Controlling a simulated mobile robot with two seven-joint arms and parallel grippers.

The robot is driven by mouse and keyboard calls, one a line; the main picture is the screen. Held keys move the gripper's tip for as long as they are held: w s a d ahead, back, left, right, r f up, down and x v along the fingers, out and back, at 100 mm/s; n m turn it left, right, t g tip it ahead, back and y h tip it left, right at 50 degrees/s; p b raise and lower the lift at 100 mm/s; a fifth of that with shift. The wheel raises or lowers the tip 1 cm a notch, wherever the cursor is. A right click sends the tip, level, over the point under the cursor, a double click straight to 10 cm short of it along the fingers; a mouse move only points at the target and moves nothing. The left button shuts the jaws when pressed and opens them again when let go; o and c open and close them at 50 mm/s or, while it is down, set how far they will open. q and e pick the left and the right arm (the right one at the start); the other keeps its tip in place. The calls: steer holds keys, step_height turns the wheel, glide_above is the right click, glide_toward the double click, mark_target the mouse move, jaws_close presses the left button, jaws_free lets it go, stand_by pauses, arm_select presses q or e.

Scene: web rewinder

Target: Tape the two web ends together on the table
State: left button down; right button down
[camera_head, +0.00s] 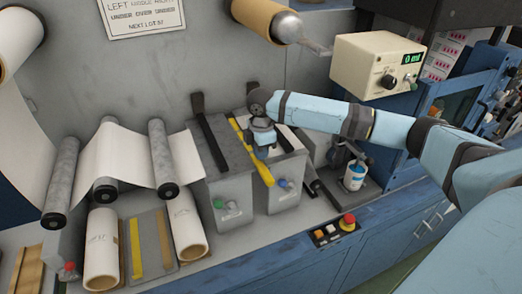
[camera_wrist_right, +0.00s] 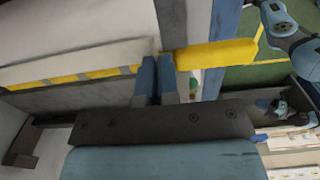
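My right gripper (camera_head: 262,150) points down over the splice table (camera_head: 222,158) in the head view. In the right wrist view its two blue fingers (camera_wrist_right: 158,80) stand close together, with only a narrow dark gap. A yellow strip (camera_head: 265,175) runs from the back of the table to its front edge, passing by the fingers. In the wrist view the strip (camera_wrist_right: 215,55) sticks out right of them. I cannot see whether any of it is between them. The white web (camera_head: 118,155) drapes over rollers at left. White material (camera_wrist_right: 70,35) lies beside the strip in the wrist view. The web ends are not clear.
Black bars (camera_head: 210,132) lie on the table. White rolls (camera_head: 187,225) stand at lower left. A cream control box (camera_head: 378,62) and a white-blue can (camera_head: 354,176) are at right. A red stop button (camera_head: 348,221) sits on the front ledge. A small blue-black part (camera_wrist_right: 280,108) may be my left gripper.

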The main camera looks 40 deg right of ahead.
steer(key=shift+f, duration=0.2)
stand_by(0.5)
steer(key=c, duration=1.3)
jaws_free()
steer(key=shift+r, duration=0.1)
step_height(320, 180, up, 7)
steer(key=shift+r+b, duration=0.2)
steer(key=shift+b, duration=0.55)
